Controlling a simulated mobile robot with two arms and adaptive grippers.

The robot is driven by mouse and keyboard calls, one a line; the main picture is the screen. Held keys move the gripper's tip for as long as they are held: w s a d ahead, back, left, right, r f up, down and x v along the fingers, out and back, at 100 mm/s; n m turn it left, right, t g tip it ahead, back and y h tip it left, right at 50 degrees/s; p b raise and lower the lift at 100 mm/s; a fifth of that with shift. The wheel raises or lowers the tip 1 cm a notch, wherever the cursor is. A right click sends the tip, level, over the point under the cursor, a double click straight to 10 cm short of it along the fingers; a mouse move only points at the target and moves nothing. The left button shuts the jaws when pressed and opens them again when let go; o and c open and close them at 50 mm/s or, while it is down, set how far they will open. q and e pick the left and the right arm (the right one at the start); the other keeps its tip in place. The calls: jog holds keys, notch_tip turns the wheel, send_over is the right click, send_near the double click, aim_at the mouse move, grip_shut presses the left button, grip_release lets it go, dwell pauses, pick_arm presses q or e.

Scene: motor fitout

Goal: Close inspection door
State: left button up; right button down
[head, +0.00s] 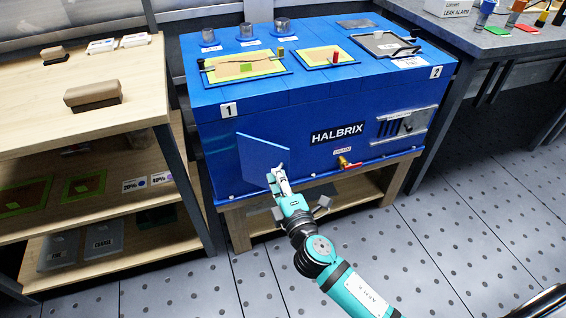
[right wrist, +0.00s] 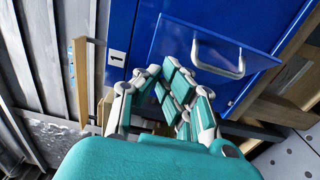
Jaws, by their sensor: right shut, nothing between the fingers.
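The blue inspection door (head: 258,155) is at the left of the blue cabinet's front face in the head view. It stands open, with its right side swung out from the face. In the right wrist view the door (right wrist: 196,32) shows at the upper right, with a metal bar handle (right wrist: 240,66) on it. My right gripper (head: 281,175) is at the door's right side, close to the handle. Its fingers (right wrist: 170,75) are shut with nothing between them. I cannot tell whether they touch the door. My left gripper is not in view.
The blue HALBRIX cabinet (head: 300,112) stands on a wooden stand. A red-handled drain valve (head: 347,162) and a latch panel (head: 405,124) are right of the door. A wooden shelf unit (head: 140,85) stands close on the left. The floor (head: 440,240) in front is clear.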

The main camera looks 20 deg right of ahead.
aim_at(277, 151)
jog(key=w, duration=0.1)
jog(key=w+d, duration=0.2)
jog(key=shift+w, duration=0.25)
jog(key=shift+w+d, duration=0.3)
jog(key=shift+w, duration=0.05)
jog(key=shift+d, duration=0.1)
